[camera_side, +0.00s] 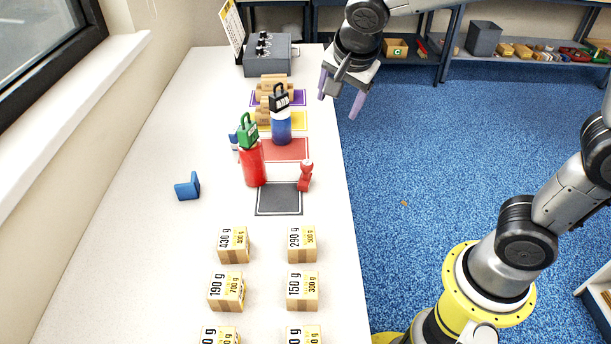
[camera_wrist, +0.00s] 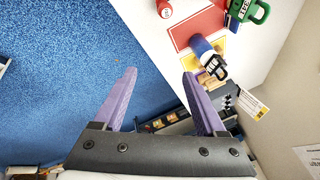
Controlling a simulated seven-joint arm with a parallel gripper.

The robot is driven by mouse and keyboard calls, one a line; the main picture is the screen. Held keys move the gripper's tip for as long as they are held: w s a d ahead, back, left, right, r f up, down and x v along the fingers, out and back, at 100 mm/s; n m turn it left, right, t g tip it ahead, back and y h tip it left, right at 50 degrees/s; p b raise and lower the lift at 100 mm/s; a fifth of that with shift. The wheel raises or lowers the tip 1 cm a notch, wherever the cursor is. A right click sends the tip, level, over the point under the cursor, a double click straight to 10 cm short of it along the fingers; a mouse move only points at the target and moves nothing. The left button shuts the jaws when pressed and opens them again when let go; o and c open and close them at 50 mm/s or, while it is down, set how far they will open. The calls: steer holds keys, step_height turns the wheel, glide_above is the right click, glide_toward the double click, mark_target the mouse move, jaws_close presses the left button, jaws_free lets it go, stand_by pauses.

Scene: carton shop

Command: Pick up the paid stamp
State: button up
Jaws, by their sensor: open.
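A small red stamp-like piece (camera_side: 305,177) with a round knob stands on the white table, at the right edge of the dark grey mat. No wording on it is readable, so I cannot confirm that it is the paid stamp. A red round-ended piece (camera_wrist: 165,8), which looks like the same one, is at the top edge of the wrist view. My gripper (camera_side: 338,107) is open and empty, high beyond the table's right edge and away from the red piece. In the wrist view its purple fingers (camera_wrist: 159,73) are spread with nothing between them.
Labelled cartons (camera_side: 302,245) fill the near table. A blue bracket (camera_side: 187,188) lies left. A grey box (camera_side: 268,62) stands at the back.

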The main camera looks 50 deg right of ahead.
steer(key=w+a+f, duration=0.4)
steer(key=f, duration=0.2)
steer(key=n+g, duration=0.1)
steer(key=n, duration=0.1)
glide_toward(306, 173)
steer(key=shift+g+h, duration=0.3)
steer(key=x, duration=0.3)
steer(key=w+x, duration=0.1)
steer(key=x, duration=0.2)
steer(key=shift+w+d, duration=0.1)
steer(key=shift+w, duration=0.2)
steer(key=shift+x, duration=2.65)
steer(key=shift+s, duration=0.2)
jaws_close()
